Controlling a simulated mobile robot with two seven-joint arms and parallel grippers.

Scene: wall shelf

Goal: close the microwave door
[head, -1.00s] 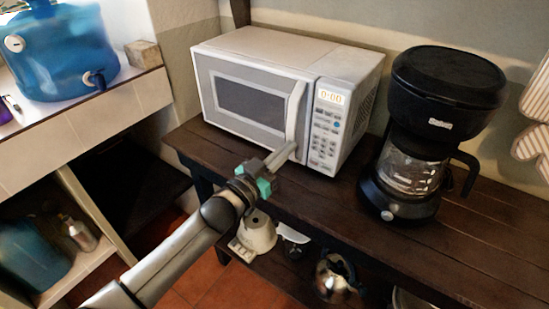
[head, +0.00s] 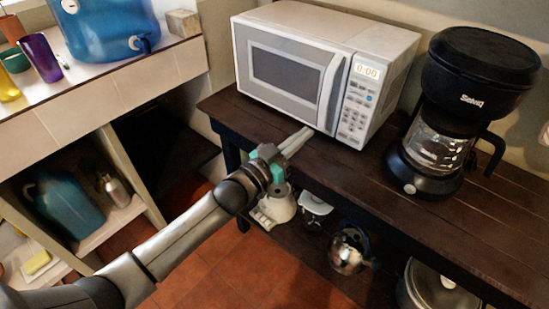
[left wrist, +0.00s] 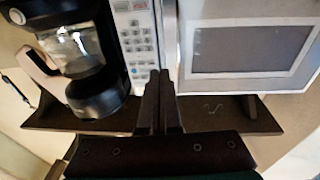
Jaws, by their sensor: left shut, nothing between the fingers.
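The white microwave (head: 300,25) stands on the dark wooden table in the head view. Its door (head: 285,68), with a grey window and a pale upright handle (head: 331,92), looks flush with the front, or nearly so. My left gripper (head: 307,131) is shut and empty, just in front of and below the handle's lower end; I see no clear contact. In the left wrist view the shut fingers (left wrist: 160,78) point at the microwave between the keypad (left wrist: 136,45) and the door (left wrist: 250,45). The right gripper is in neither view.
A black coffee maker (head: 474,85) stands right of the microwave on the dark table (head: 410,215). A lower shelf holds a kettle (head: 350,250) and other items. At left, a tiled counter (head: 95,105) carries a blue water container (head: 105,28). Red floor lies open below.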

